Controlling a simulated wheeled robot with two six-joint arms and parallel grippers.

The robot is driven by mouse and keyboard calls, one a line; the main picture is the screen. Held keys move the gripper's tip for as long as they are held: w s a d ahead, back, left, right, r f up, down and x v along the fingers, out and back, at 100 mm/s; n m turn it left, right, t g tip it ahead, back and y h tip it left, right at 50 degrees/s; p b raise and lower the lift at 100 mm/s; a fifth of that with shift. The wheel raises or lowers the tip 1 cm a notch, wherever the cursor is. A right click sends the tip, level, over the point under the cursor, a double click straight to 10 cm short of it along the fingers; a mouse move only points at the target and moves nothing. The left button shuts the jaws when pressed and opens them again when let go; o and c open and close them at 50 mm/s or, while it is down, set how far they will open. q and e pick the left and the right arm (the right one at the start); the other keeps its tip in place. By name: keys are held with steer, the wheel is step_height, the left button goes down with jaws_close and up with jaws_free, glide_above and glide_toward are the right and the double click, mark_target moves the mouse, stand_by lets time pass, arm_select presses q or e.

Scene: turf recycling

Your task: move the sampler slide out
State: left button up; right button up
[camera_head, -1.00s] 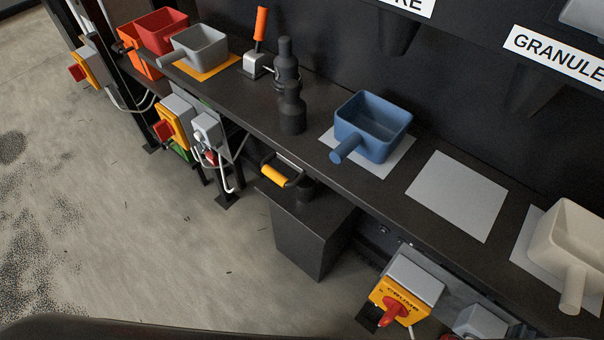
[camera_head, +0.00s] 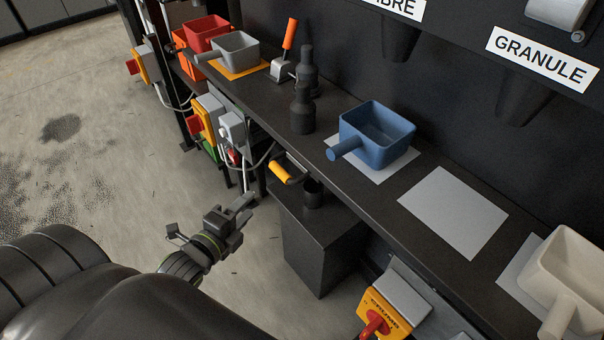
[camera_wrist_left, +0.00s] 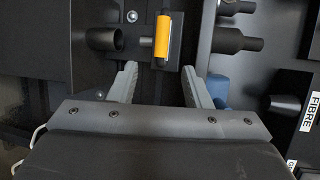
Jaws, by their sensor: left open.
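The sampler slide has a yellow handle (camera_head: 284,174) on a dark bracket, under the front edge of the dark shelf and above a black box-shaped housing (camera_head: 318,245). My left gripper (camera_head: 243,207) is in front of it, to its lower left in the head view, apart from it. In the left wrist view the yellow handle (camera_wrist_left: 162,38) stands upright beyond the fingertips, roughly centred between them. The left gripper (camera_wrist_left: 160,78) is open and empty there. The slide's body behind the handle is mostly hidden. My right gripper is not in view.
A blue scoop (camera_head: 375,135) sits on the shelf above, beside dark cylinders (camera_head: 303,115). A dark tube (camera_wrist_left: 104,39) juts out beside the handle. Yellow-grey switch boxes (camera_head: 205,118) with cables hang at left, another (camera_head: 385,310) at lower right. Floor (camera_head: 120,160) at left is clear.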

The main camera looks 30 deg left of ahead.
mark_target(283, 170)
arm_select(q)
steer(key=w+f, duration=0.3)
steer(key=w, duration=1.4)
steer(key=shift+p, duration=0.35)
steer(key=shift+w, duration=0.1)
steer(key=shift+c, duration=0.4)
steer(key=shift+a, duration=0.1)
jaws_close()
steer(key=shift+f, duration=0.1)
